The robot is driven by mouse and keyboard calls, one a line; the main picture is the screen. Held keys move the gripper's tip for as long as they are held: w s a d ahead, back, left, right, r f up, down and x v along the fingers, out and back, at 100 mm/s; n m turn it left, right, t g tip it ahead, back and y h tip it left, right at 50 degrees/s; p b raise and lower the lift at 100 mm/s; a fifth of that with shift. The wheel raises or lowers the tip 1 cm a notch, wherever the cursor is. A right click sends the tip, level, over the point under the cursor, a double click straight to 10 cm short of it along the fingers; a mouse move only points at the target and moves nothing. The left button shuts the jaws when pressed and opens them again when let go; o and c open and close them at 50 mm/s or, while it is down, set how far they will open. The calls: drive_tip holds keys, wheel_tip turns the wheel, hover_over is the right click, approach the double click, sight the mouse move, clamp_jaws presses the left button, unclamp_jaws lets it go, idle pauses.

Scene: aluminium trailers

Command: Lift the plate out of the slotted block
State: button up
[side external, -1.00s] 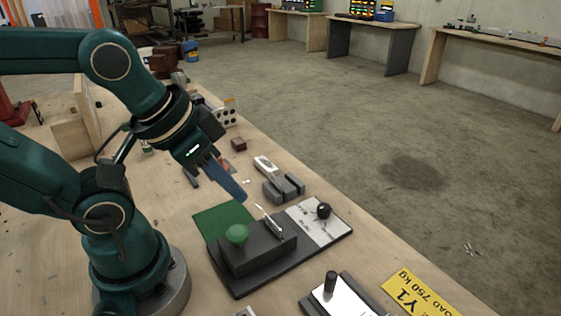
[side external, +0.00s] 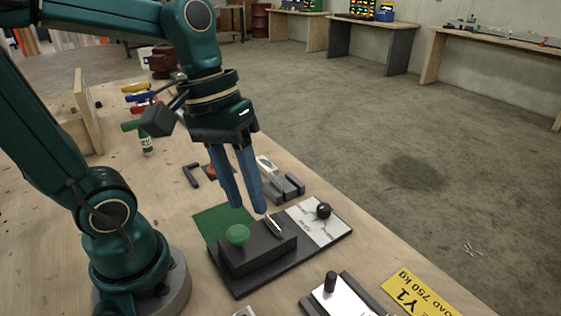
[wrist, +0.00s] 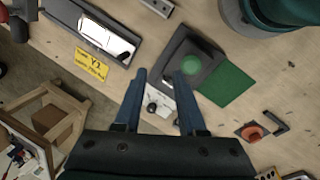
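My gripper (side external: 246,208) is open and empty, pointing down beside the dark block with the green knob; both blue fingers also show apart in the wrist view (wrist: 160,80). A thin silver plate-like piece (side external: 274,226) stands along the top of that dark block (side external: 262,248), close to the right fingertip in the side view. I cannot tell whether it sits in a slot. A grey block with a groove (side external: 288,187) lies behind, with a pale piece (side external: 265,164) at its far end. In the wrist view, the fingers hide part of the dark block.
A green knob (side external: 237,235) rises from the dark block, and a black knob (side external: 323,211) stands on the white panel to the right. A green sheet (side external: 210,222) lies at the left. A block with a shiny plate (side external: 340,298) and a yellow sign (side external: 420,291) are in front.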

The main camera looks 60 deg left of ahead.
sight(271, 219)
drive_tip(key=w+a+f+n+h, duration=0.2)
drive_tip(key=a+f+n+h, duration=0.1)
drive_tip(key=n, duration=0.1)
drive_tip(key=w+a+f+n+g+h, duration=0.1)
drive_tip(key=w+a+f+n+h, duration=0.1)
drive_tip(key=n+h, duration=0.1)
drive_tip(key=w+a+f+n+h, duration=0.3)
drive_tip(key=n, duration=0.2)
drive_tip(key=shift+a+f+g, duration=0.3)
drive_tip(key=shift+a, duration=0.05)
drive_tip(key=shift+s+a+f+n+h, duration=0.2)
drive_tip(key=shift+f+n+h, duration=0.1)
drive_tip(key=shift+n, duration=0.1)
drive_tip(key=shift+f, duration=0.1)
drive_tip(key=shift+x, duration=2.45)
clamp_jaws()
